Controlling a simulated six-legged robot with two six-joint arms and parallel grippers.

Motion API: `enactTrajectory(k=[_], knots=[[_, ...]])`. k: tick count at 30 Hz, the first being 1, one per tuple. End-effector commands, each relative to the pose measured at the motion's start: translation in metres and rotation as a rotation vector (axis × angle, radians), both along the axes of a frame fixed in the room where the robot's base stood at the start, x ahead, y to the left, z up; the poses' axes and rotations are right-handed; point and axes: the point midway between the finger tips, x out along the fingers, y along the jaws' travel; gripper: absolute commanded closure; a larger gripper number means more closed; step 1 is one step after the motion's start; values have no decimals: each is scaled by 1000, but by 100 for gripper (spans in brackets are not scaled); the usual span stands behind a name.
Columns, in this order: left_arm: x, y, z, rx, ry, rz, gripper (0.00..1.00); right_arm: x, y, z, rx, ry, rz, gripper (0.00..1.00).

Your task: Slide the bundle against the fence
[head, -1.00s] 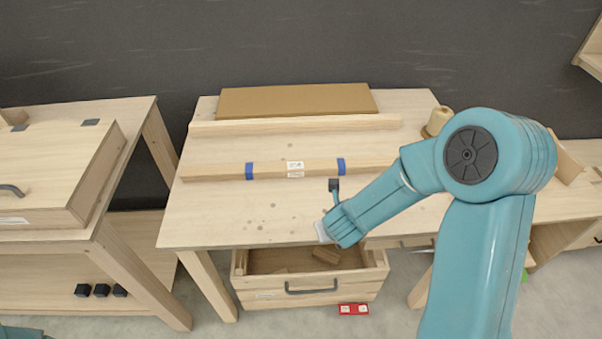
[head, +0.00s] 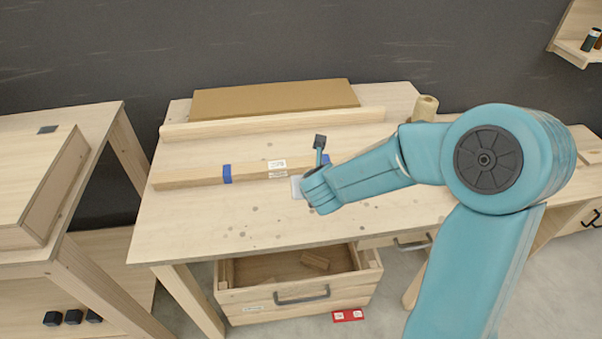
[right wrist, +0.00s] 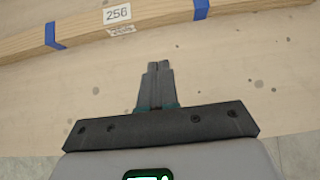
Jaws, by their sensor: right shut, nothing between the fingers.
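The bundle (head: 200,175) is a long set of pale wood strips with blue tape bands and a white label. It lies lengthwise across the table, apart from the fence (head: 270,123), a long wooden rail behind it. My right gripper (right wrist: 157,66) is shut and empty, with its fingertips pointing at the bundle (right wrist: 85,33) just short of its near side, near the "256" label. My left gripper is in neither view.
A brown board (head: 275,98) lies behind the fence. A wooden roll-like piece (head: 426,107) stands at the back right. An open drawer (head: 300,296) juts out below the table's front edge. The tabletop in front of the bundle (head: 215,225) is clear.

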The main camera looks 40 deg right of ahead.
Motion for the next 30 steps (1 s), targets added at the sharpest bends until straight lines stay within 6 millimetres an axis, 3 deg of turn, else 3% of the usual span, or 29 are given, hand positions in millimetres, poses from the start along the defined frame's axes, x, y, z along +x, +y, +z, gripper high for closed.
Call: enactTrajectory(k=[1, 9, 12, 18, 30], knots=[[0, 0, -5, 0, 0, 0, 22, 7, -5, -12, 1, 4, -1, 100], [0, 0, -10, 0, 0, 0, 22, 44, -25, -51, 1, 3, 2, 100], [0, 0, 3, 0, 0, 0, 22, 60, -34, -44, 0, 0, 3, 100], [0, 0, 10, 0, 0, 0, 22, 75, -44, -46, 1, 1, 3, 100], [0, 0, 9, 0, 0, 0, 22, 78, -45, -48, 1, 1, 4, 100]])
